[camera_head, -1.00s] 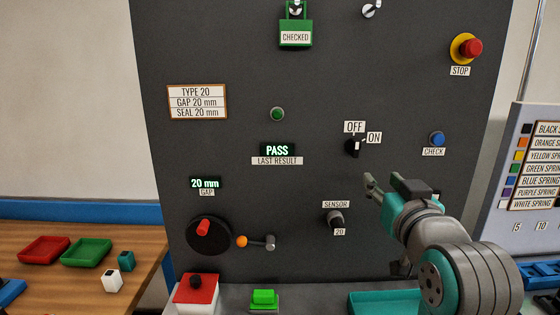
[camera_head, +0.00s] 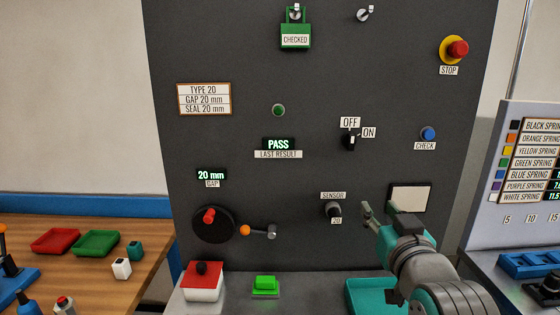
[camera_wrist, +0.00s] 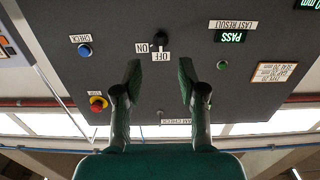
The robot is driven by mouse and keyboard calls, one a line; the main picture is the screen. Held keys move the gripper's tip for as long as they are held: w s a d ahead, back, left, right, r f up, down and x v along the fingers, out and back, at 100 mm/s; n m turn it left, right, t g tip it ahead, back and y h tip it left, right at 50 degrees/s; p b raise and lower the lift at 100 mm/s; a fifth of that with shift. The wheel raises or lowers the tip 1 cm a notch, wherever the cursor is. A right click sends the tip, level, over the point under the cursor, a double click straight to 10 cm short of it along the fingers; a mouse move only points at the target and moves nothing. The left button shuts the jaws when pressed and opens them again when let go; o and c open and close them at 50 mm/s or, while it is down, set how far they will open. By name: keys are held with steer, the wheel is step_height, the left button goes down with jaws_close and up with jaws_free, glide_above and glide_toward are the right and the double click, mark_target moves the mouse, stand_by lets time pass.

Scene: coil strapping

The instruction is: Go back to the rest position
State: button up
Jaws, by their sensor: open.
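My gripper (camera_head: 372,218) is open and empty in front of the lower right of the dark panel (camera_head: 330,110), apart from it. In the wrist view my gripper (camera_wrist: 160,80) shows two spread fingers with only the panel behind them. The OFF/ON switch (camera_head: 351,140) is above my gripper; it also shows between and above the fingers in the wrist view (camera_wrist: 159,40). The SENSOR knob (camera_head: 333,209) is just left of my gripper. The blue CHECK button (camera_head: 428,133) and the red STOP button (camera_head: 457,48) are higher on the right. The display (camera_head: 278,144) reads PASS.
A teal tray (camera_head: 357,293) lies below my gripper. A green block (camera_head: 265,286) and a red box (camera_head: 202,281) stand on the ledge at left. A spring chart board (camera_head: 530,170) stands at right. A wooden table (camera_head: 60,230) with trays is at far left.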

steer(key=s+f+g, duration=0.1)
steer(key=s+f, duration=0.4)
steer(key=f, duration=0.5)
steer(key=s+f, duration=0.6)
steer(key=f, duration=0.4)
steer(key=s+f+g, duration=0.1)
steer(key=s+f, duration=0.4)
steer(key=f, duration=0.5)
steer(key=s+f, duration=0.3)
steer(key=s, duration=1.2)
steer(key=s+f+g, duration=0.1)
steer(key=s+f, duration=0.2)
steer(key=s, duration=1.1)
steer(key=shift+s+f, duration=0.15)
steer(key=shift+s, duration=0.25)
